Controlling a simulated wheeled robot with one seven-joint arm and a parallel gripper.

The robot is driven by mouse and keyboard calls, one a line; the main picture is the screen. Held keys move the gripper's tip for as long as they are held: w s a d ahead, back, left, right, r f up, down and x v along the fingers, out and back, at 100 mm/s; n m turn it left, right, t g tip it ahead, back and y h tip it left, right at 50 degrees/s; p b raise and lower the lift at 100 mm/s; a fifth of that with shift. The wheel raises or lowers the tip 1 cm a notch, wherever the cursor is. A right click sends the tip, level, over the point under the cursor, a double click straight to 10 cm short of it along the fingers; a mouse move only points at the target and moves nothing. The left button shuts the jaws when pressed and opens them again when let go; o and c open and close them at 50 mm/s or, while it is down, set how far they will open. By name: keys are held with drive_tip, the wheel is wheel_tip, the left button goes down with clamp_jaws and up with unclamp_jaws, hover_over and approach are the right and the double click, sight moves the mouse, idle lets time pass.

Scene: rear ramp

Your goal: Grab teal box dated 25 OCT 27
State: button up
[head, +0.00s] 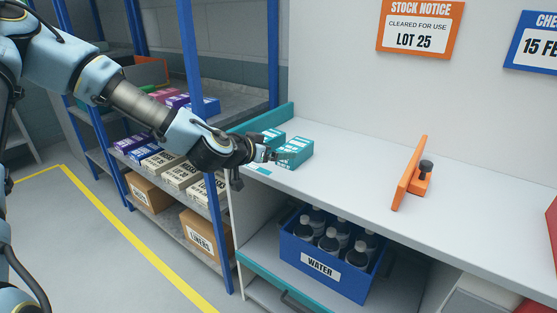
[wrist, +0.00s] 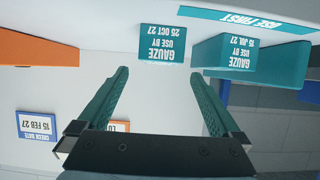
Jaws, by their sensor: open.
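The teal gauze box dated 25 OCT 27 (wrist: 162,44) shows upside down in the wrist view, just beyond and between my fingertips. A second teal gauze box, dated 15 JUL 27 (wrist: 237,55), lies to its right in that view. In the head view two teal boxes sit on the white shelf; the nearer right one (head: 296,152) appears to be the 25 OCT 27 box, though its print is too small to read there. My gripper (wrist: 159,73) is open and empty. In the head view my gripper (head: 268,154) is close to the boxes and partly overlaps them.
An orange divider (head: 410,175) stands on the white shelf (head: 350,180) to the right, with clear surface between. A teal "USE FIRST" strip (wrist: 250,19) lies near the boxes. A blue water crate (head: 325,268) is below. A blue rack (head: 195,95) with other boxes stands left.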

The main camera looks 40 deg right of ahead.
sight(295, 149)
drive_tip(key=shift+d+r, duration=0.2)
drive_tip(key=shift+d, duration=0.1)
drive_tip(key=p+x, duration=0.1)
drive_tip(key=x, duration=0.3)
drive_tip(key=shift+w+d, duration=0.2)
drive_tip(key=shift+f+p+x, duration=0.1)
drive_tip(key=shift+p+x, duration=0.75)
drive_tip(key=shift+x, duration=0.65)
drive_tip(key=shift+f+p+x, duration=0.15)
drive_tip(key=shift+p+x, duration=0.7)
drive_tip(key=shift+x, duration=0.65)
drive_tip(key=shift+c, duration=0.2)
drive_tip(key=c, duration=1.3)
drive_tip(key=shift+r, duration=0.1)
